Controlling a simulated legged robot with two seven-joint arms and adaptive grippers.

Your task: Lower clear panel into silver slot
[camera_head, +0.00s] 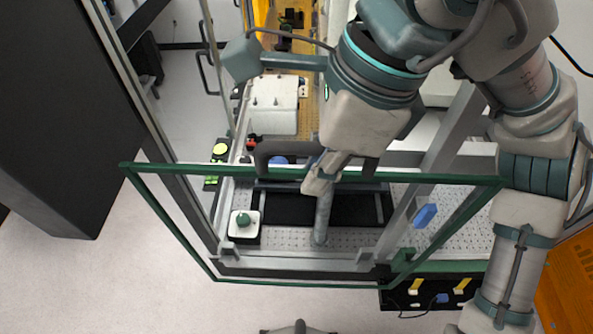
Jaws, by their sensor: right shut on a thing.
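The clear panel (165,205) is a large see-through sheet with green edges, low in the middle of the head view. Its top edge runs across the picture, and its lower edge shows near the silver slot rail (300,262). I cannot tell whether the lower edge sits in the slot. My right gripper (322,183) comes down from the upper right and is shut at the middle of the panel's top edge. The exact grip is partly hidden by the wrist. My left gripper is not in view.
Silver posts (437,160) flank the perforated bench (280,237). A small white box with a green knob (243,222) stands on the bench at left. A dark cabinet (50,110) fills the far left. Pale floor (90,290) is clear at lower left.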

